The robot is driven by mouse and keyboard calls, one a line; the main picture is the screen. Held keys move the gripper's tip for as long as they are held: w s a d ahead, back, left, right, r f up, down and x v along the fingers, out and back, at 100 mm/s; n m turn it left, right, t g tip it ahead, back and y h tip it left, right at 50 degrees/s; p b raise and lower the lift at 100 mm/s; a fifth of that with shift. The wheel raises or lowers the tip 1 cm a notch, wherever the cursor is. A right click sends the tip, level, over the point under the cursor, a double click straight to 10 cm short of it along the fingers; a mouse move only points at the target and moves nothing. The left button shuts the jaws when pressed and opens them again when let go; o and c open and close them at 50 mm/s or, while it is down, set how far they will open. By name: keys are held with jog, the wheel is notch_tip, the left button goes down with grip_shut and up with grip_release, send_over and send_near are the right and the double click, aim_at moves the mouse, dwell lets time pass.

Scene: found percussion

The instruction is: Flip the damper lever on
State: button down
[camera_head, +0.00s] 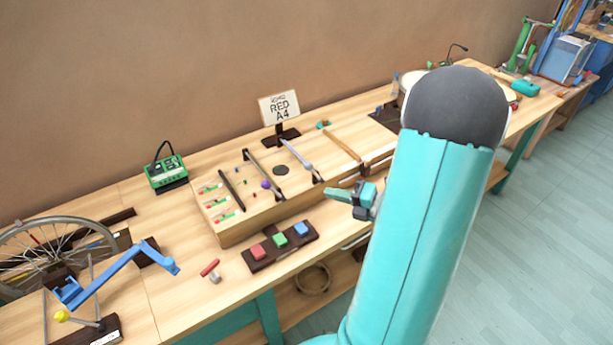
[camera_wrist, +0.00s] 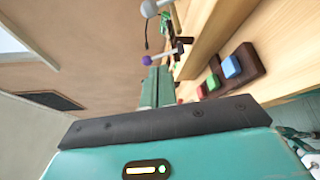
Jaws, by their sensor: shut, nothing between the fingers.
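My gripper (camera_head: 336,194) is shut and empty, above the front right part of a wooden box on the bench. Its teal fingers (camera_wrist: 157,82) also show in the wrist view, pointing past a lever with a purple knob. This purple knob (camera_head: 265,184) stands on the box top, left of my gripper in the head view; it is also near the fingers in the wrist view (camera_wrist: 146,60). A longer grey lever (camera_head: 297,157) is tilted on the same box. I cannot tell which of these is the damper lever. No contact with the gripper is visible.
A dark board with red, green (camera_head: 280,240) and blue buttons lies in front of the box (camera_head: 235,233). A red-topped piece (camera_head: 210,268) sits left of it. A sign (camera_head: 280,107) stands behind. A blue crank (camera_head: 115,272) and spoked wheel are at the left.

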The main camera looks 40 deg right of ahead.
jog(key=x, duration=1.1)
jog(key=d, duration=0.1)
jog(key=d+r, duration=0.1)
jog(key=d, duration=0.2)
jog(key=shift+s+r, duration=0.1)
jog(key=shift+r, duration=0.15)
